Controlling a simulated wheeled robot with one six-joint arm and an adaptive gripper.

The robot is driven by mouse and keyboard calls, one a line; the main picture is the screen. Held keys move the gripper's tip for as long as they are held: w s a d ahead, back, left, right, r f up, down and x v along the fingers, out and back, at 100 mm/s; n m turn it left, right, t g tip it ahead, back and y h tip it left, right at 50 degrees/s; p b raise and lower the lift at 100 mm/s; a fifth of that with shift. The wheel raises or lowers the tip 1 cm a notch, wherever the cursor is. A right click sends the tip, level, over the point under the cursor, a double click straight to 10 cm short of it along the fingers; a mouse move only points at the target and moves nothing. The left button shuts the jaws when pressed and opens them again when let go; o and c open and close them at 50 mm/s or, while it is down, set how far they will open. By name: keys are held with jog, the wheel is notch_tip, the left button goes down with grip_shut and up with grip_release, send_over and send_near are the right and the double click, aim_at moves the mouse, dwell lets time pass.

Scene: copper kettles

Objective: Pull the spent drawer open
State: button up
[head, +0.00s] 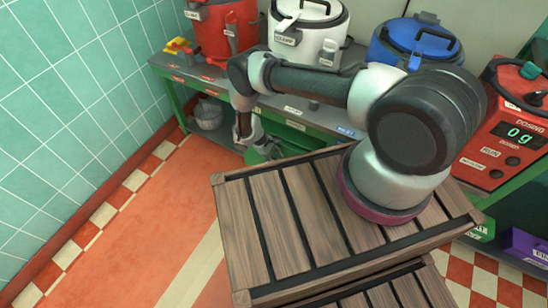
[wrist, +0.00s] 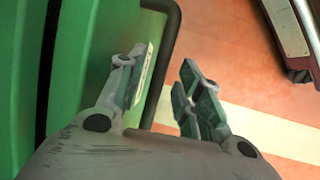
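A green front with a dark bar handle (wrist: 168,60) fills the left of the wrist view. I take this green front (wrist: 95,60) to be the spent drawer, but its pale label is not readable. In the head view a green panel (head: 290,136) shows low under the bench, partly hidden by my arm. My gripper (wrist: 162,88) is open, its fingers apart. The handle passes between the fingers in the picture; I cannot tell whether they touch it. In the head view my gripper (head: 266,149) is small and low in front of the bench.
Red (head: 225,30), white (head: 308,30) and blue (head: 415,42) kettles stand on the green bench. A red dosing machine (head: 505,125) is at the right. A metal pot (head: 208,114) sits on the lower shelf. The orange floor (head: 165,220) at the left is clear.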

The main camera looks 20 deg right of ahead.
grip_shut()
